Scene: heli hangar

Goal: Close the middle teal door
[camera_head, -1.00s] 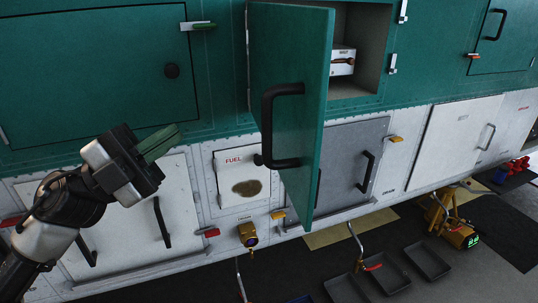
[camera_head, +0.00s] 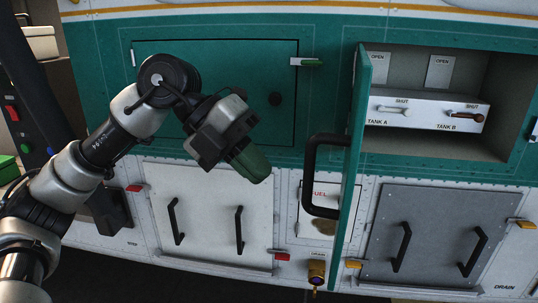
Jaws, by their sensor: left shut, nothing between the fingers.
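The middle teal door (camera_head: 357,140) stands open, swung out toward me and seen nearly edge-on, with a black handle (camera_head: 312,175) on its left face. Its compartment (camera_head: 500,148) to the right is uncovered. Inside is a white box (camera_head: 432,110) marked TANK A and TANK B, with a lever at each label. My left gripper (camera_head: 250,163) is shut and empty, with green fingers pointing down and right. It is in front of the teal panel, left of the door handle and apart from it. My right gripper is not in view.
A closed teal door (camera_head: 215,85) lies behind my left arm. Below are a white door (camera_head: 211,215), a FUEL panel (camera_head: 328,208) and a grey door (camera_head: 425,235), all with protruding fittings nearby. A dark post with buttons (camera_head: 35,110) stands at the far left.

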